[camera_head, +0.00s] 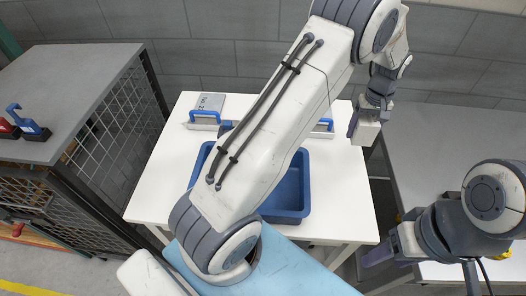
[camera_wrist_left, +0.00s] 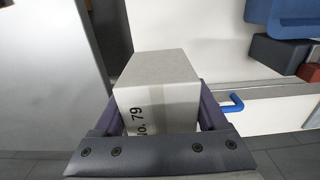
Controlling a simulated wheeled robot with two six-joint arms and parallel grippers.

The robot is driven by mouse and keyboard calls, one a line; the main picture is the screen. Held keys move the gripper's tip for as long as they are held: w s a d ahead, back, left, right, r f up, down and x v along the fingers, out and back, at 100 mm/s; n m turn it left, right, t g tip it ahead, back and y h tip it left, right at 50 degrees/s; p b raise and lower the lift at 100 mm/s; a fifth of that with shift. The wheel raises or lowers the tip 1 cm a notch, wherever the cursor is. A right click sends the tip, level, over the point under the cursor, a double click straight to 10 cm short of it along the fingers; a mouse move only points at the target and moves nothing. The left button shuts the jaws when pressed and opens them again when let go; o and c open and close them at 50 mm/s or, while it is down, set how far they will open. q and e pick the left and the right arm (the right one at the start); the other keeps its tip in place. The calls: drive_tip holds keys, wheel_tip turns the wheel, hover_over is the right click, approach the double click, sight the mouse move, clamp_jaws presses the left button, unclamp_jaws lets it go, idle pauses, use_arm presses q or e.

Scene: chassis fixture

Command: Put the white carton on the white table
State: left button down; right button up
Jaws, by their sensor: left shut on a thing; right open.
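The white carton (camera_head: 366,132) is held in my left gripper (camera_head: 370,118), raised near the far right corner of the white table (camera_head: 342,195). In the left wrist view the carton (camera_wrist_left: 158,80) sits between the two fingers, with "No. 79" printed on its near face. There, the white table (camera_wrist_left: 190,28) lies behind it and to its right. My right gripper (camera_head: 388,249) is open and empty, low at the right, beyond the table's right edge. My left arm hides part of the table's middle.
A blue bin (camera_head: 291,190) takes up the table's middle. A grey box (camera_head: 208,103) and blue handles (camera_head: 203,116) are along its far side. A grey-topped mesh cabinet (camera_head: 62,83) stands left, and a grey surface (camera_head: 430,150) right. The table's front left is bare.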

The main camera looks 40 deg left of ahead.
use_arm(q)
drive_tip(key=shift+w+f, duration=0.1)
drive_tip(key=shift+f, duration=0.15)
drive_tip(key=shift+s, duration=0.2)
drive_tip(key=p, duration=0.3)
hover_over(330, 183)
drive_tip(key=f, duration=0.6)
drive_tip(key=shift+w+f, duration=0.1)
drive_tip(key=shift+w, duration=0.25)
drive_tip(key=shift+s+a+f, duration=0.1)
drive_tip(key=shift+s+f, duration=0.3)
drive_tip(key=shift+f, duration=0.05)
wheel_tip(330, 183, down, 3)
drive_tip(key=shift+f+p, duration=0.1)
drive_tip(key=shift+p, duration=0.7)
drive_tip(key=shift+f, duration=0.25)
drive_tip(key=shift+f, duration=0.15)
